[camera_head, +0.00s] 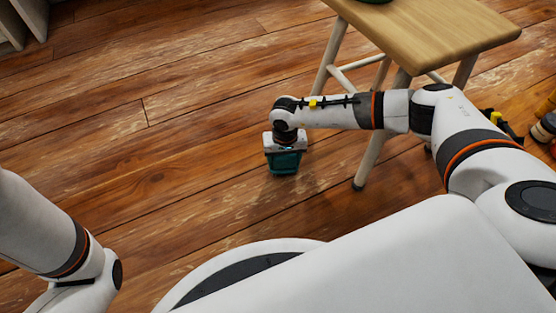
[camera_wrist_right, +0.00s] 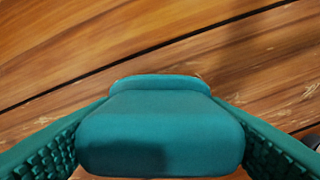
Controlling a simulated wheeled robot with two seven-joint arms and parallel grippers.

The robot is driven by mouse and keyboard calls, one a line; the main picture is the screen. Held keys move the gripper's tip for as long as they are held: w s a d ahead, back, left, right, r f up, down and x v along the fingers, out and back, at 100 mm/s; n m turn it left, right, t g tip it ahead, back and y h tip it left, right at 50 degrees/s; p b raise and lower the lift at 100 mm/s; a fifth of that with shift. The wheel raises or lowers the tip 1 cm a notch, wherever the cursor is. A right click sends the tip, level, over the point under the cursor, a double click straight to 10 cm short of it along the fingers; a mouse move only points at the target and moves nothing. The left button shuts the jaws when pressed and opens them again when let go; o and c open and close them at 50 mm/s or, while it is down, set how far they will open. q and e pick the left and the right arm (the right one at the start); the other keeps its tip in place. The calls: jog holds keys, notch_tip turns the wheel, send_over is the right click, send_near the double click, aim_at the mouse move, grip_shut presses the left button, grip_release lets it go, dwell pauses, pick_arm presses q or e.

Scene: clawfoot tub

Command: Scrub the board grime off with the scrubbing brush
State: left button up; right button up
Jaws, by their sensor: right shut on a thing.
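My right gripper (camera_head: 284,165) points down over the wooden floor, left of the stool. It is shut on a teal block, which I take to be the scrubbing brush (camera_wrist_right: 160,130). In the right wrist view the brush sits between the two textured teal fingers, and its underside is hidden. I cannot tell whether the brush touches the boards. The floorboards (camera_head: 200,130) show pale worn streaks and scuffs; I cannot tell which marks are the grime. My left arm shows at the left edge, but its gripper is outside the picture.
A wooden-topped stool (camera_head: 440,30) with pale legs stands at the upper right, close by my right forearm. Several small items, including a yellow-and-black one (camera_head: 495,117), lie at the right edge. The floor on the left is clear.

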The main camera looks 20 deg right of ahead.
jog(key=shift+s+a, duration=0.1)
jog(key=shift+a, duration=2.45)
jog(key=shift+a, duration=1.35)
jog(key=shift+s+a, duration=0.1)
jog(key=shift+a, duration=1.1)
jog(key=shift+a+b, duration=0.65)
jog(key=shift+a, duration=1.85)
jog(key=shift+r, duration=0.1)
